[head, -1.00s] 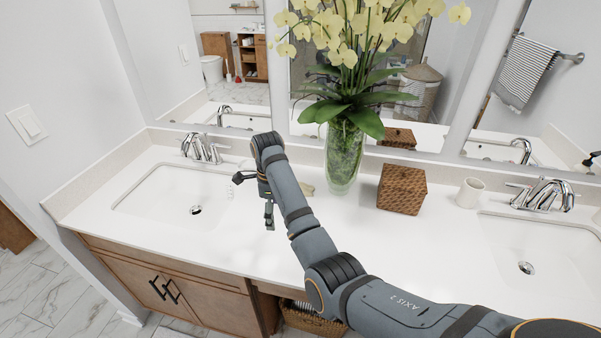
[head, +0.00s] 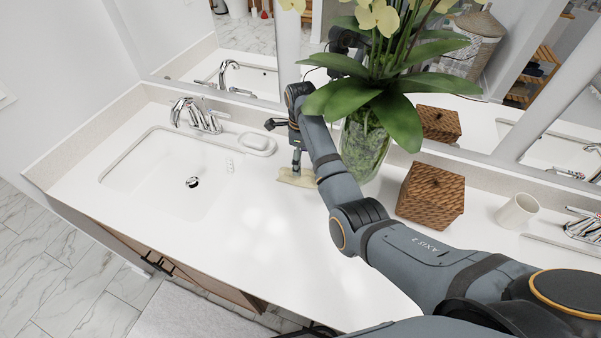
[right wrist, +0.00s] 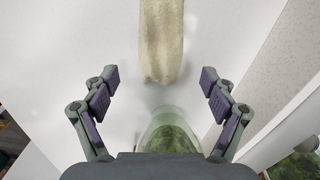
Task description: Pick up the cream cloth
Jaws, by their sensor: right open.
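The cream cloth (head: 297,178) lies on the white counter, left of the glass vase and partly hidden by my arm in the head view. In the right wrist view the cloth (right wrist: 161,42) is a long cream strip that ends just ahead of the space between the fingers. My right gripper (head: 297,166) is over the cloth in the head view. In the right wrist view the right gripper (right wrist: 160,88) is open, its fingers wide apart on either side of the cloth's line, with nothing between them. My left gripper is not in view.
The glass vase (head: 364,150) with orchids stands close beside my right arm. A woven box (head: 430,196) and a cup (head: 516,211) stand to the right. A soap dish (head: 257,144) and a sink (head: 165,175) are to the left. The front counter is clear.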

